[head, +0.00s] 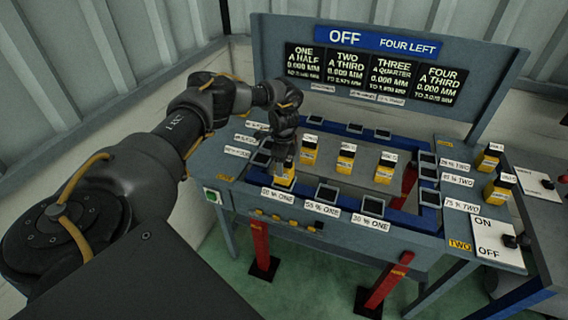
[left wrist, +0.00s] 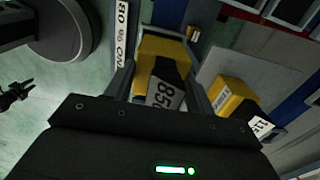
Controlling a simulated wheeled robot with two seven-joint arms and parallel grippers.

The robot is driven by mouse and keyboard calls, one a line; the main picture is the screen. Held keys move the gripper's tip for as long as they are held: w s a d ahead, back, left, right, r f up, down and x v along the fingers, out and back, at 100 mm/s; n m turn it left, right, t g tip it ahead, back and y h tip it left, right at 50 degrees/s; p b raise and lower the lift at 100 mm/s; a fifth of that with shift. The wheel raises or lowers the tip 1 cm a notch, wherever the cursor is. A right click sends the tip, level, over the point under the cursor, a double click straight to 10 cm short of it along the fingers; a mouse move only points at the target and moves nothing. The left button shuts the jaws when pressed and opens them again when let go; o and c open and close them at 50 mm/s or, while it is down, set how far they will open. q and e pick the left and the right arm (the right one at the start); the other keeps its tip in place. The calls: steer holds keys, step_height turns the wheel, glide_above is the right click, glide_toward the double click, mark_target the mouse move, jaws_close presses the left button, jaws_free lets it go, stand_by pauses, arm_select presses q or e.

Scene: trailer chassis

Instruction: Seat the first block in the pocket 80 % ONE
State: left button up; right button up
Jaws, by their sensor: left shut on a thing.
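My left gripper (head: 285,165) is shut on a yellow block with a black top (head: 283,177). In the left wrist view the block (left wrist: 163,68) sits between the fingers, its white tag beginning "85". The block is at the front-left pocket, behind that pocket's label (head: 278,196), which ends in "% ONE". The block and gripper hide the pocket. I cannot tell whether the block is down in it or just above. A small dark jaw-like shape (left wrist: 15,93) in the left wrist view may be my right gripper; its state is unclear.
Three similar blocks stand on the grey middle plate: left (head: 308,151), centre (head: 346,158) and right (head: 385,168). Empty pockets 55 % ONE (head: 327,194) and 30 % ONE (head: 373,206) lie to the right. Two more blocks (head: 488,158) (head: 500,189) stand far right. The board (head: 385,50) reads OFF, FOUR LEFT.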

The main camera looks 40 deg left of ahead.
arm_select(q)
steer(key=shift+f+b, duration=0.65)
steer(key=shift+f, duration=0.35)
steer(key=o, duration=1.7)
steer(key=shift+s, duration=0.1)
steer(key=shift+r, duration=0.4)
step_height(320, 180, up, 9)
steer(key=shift+r+b, duration=0.1)
steer(key=shift+b, duration=0.8)
steer(key=shift+r, duration=0.45)
